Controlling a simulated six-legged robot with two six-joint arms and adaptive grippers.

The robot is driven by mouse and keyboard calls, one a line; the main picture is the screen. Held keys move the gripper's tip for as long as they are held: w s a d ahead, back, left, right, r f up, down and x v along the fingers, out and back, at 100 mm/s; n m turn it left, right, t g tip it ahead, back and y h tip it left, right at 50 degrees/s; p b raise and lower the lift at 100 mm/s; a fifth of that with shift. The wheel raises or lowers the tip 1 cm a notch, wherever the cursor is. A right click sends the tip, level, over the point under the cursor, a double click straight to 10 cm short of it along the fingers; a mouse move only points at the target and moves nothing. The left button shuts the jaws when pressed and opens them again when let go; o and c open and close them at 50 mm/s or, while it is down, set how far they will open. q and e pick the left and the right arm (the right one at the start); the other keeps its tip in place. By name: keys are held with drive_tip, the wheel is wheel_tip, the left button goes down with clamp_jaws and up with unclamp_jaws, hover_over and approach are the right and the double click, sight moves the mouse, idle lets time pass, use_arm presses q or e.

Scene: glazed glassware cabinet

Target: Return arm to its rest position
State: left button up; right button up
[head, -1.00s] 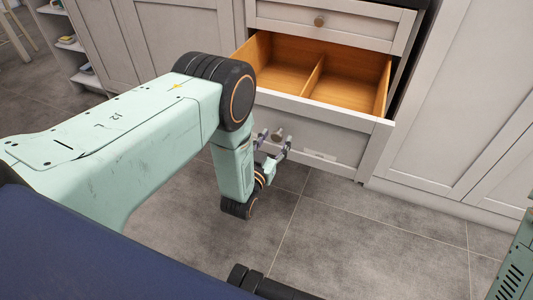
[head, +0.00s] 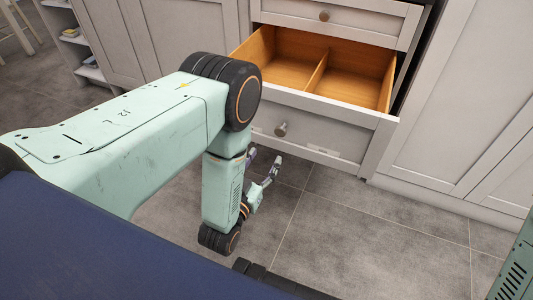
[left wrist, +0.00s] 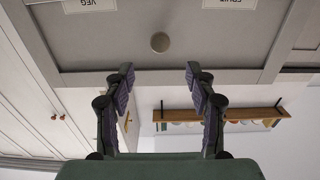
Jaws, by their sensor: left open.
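My left arm comes in from the left in the head view, and its gripper (head: 264,170) is below and in front of an open drawer (head: 335,114). The drawer has a light front and a wooden inside with a divider, and looks empty in the part I see. My right gripper is not in view.
A closed drawer (head: 335,18) is above the open one. Cabinet doors (head: 455,95) stand on the right, and open shelves (head: 72,40) at the far left. The tiled floor (head: 350,235) in front is clear. Labels (left wrist: 90,5) show on the front in the wrist view.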

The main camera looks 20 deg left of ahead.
use_arm(q)
drive_tip(key=s+a+f+g+p, duration=0.1)
drive_tip(key=s+a+f+g, duration=0.1)
drive_tip(key=s+f+g, duration=0.95)
drive_tip(key=s+r+g+p, duration=0.25)
drive_tip(key=s+g, duration=0.25)
drive_tip(key=s, duration=1.2)
wheel_tip(320, 180, up, 6)
drive_tip(key=s+g+p, duration=0.1)
drive_tip(key=s, duration=0.1)
drive_tip(key=shift+s+a+r+n+p, duration=0.15)
drive_tip(key=shift+s+a+n+p, duration=0.2)
drive_tip(key=shift+a+n, duration=0.1)
